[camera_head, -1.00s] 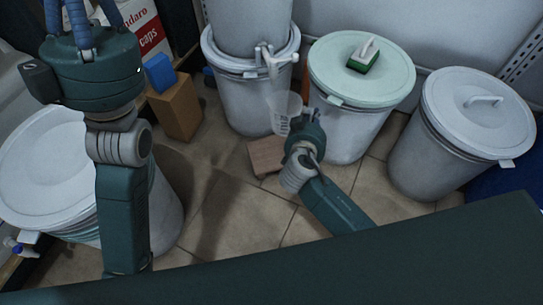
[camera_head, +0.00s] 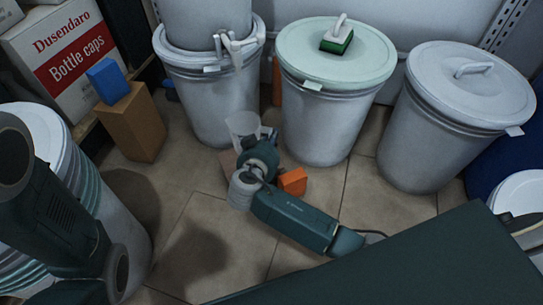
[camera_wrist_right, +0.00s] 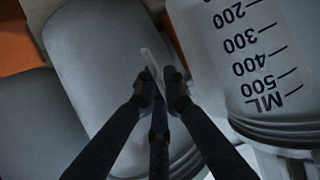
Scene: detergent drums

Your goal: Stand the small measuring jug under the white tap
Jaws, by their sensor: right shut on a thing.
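The small clear measuring jug (camera_head: 241,124) is in the middle of the head view, below the white tap (camera_head: 232,44) in the picture. Its dark ML scale shows upside down on the jug in the right wrist view (camera_wrist_right: 255,55). My right gripper (camera_head: 266,140) is beside the jug. In the wrist view its fingertips (camera_wrist_right: 160,88) are shut on a thin pale strip, which looks like the jug's handle. The tap is on the drum at the back. Whether the jug's base touches anything is hidden. My left gripper is out of view.
A wooden block (camera_head: 227,160) is partly hidden by my right gripper. An orange block (camera_head: 293,181) lies beside my right forearm. A green-lidded drum (camera_head: 318,120) and a grey-lidded drum (camera_head: 425,150) stand to the right. Tiled floor (camera_head: 190,215) is clear at left-centre.

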